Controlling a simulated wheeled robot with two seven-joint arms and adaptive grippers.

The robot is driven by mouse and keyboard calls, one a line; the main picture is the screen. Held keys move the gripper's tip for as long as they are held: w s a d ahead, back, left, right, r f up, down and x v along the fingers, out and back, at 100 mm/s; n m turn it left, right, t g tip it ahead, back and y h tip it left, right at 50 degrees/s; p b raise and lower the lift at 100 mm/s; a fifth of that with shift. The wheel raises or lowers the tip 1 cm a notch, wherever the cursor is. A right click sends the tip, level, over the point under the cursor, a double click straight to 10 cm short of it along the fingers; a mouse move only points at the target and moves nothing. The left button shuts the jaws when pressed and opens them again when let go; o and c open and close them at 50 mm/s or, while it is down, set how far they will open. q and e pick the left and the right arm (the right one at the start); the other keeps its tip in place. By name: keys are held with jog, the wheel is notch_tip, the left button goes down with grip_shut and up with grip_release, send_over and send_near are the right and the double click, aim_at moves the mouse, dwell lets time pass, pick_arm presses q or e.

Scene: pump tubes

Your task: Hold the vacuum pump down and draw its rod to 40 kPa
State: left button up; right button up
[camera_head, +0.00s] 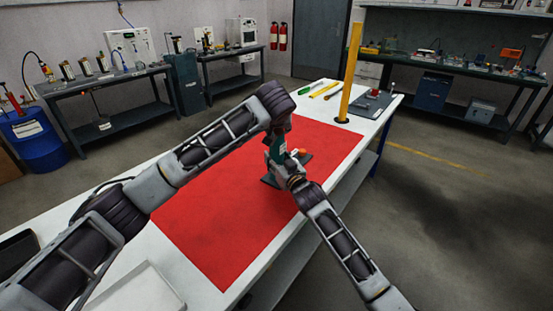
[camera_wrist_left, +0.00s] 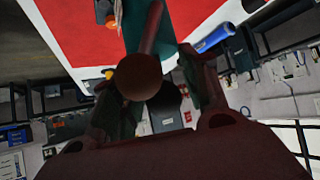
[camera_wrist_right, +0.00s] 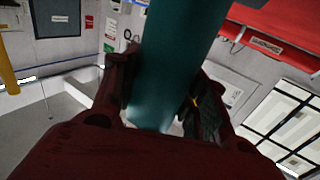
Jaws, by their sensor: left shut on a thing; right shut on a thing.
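The pump's teal body (camera_head: 278,149) stands on a dark base (camera_head: 268,181) near the right edge of the red mat (camera_head: 215,215). My left gripper (camera_head: 273,138) is at the top of the pump. In the left wrist view its fingers are shut around a brown bar with a round end (camera_wrist_left: 139,76), seemingly the rod's handle; the teal body (camera_wrist_left: 133,22) lies beyond. My right gripper (camera_head: 291,174) is lower down, shut on the teal body, which fills the space between its fingers in the right wrist view (camera_wrist_right: 172,65). No pressure reading is legible.
A small orange part (camera_head: 300,152) sits beside the pump. A yellow post (camera_head: 350,75) rises from the white table behind it. Tools and a grey tray (camera_head: 369,105) lie at the table's far end. An empty light tray (camera_head: 135,290) is at the near end.

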pick_arm(q)
jog(key=shift+r, duration=0.4)
pick_arm(e)
jog(key=shift+f, duration=0.1)
pick_arm(q)
jog(key=shift+r, duration=0.6)
pick_arm(e)
jog(key=shift+d+f, duration=0.1)
jog(key=shift+f, duration=0.2)
pick_arm(q)
jog(key=shift+r, duration=0.1)
jog(key=c, duration=0.3)
jog(key=shift+r, duration=0.4)
pick_arm(e)
jog(key=shift+r, duration=0.15)
pick_arm(q)
jog(key=shift+r, duration=1.55)
pick_arm(e)
jog(key=shift+r, duration=0.15)
pick_arm(q)
jog(key=shift+f, duration=0.3)
jog(key=o, duration=1.2)
pick_arm(e)
jog(key=shift+r, duration=0.1)
